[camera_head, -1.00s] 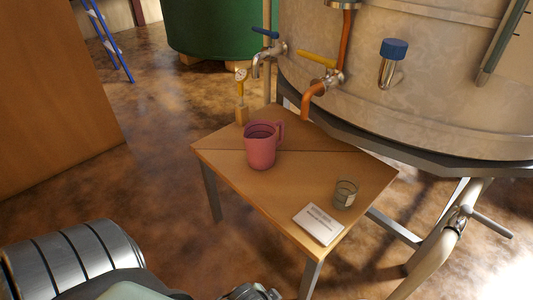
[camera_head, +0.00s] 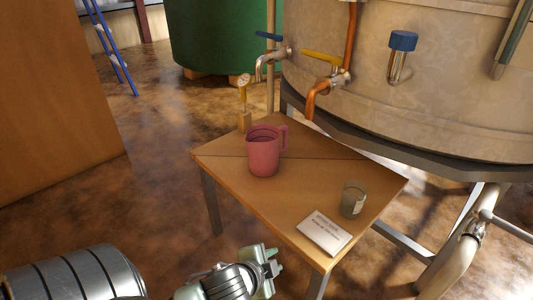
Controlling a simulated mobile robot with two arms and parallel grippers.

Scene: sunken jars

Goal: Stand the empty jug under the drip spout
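A pink jug (camera_head: 263,155) stands upright on a small wooden table (camera_head: 225,165), its handle toward the back right. Its inside looks dark, and I cannot tell whether it holds anything. A copper spout (camera_head: 316,98) with a yellow lever comes off the big tank, above and right of the jug. A steel tap (camera_head: 265,62) with a blue lever is further left. I cannot tell which one drips. My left gripper (camera_head: 275,262) is in front of the table's near edge, below the jug in the picture and apart from it. Its fingers look parted and empty. My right gripper is out of view.
A small glass jar (camera_head: 353,199) and a white card (camera_head: 323,233) are at the table's near right. A brass gauge (camera_head: 244,103) stands at the back left corner. The tank (camera_head: 450,95) overhangs the right. The table's left part is clear.

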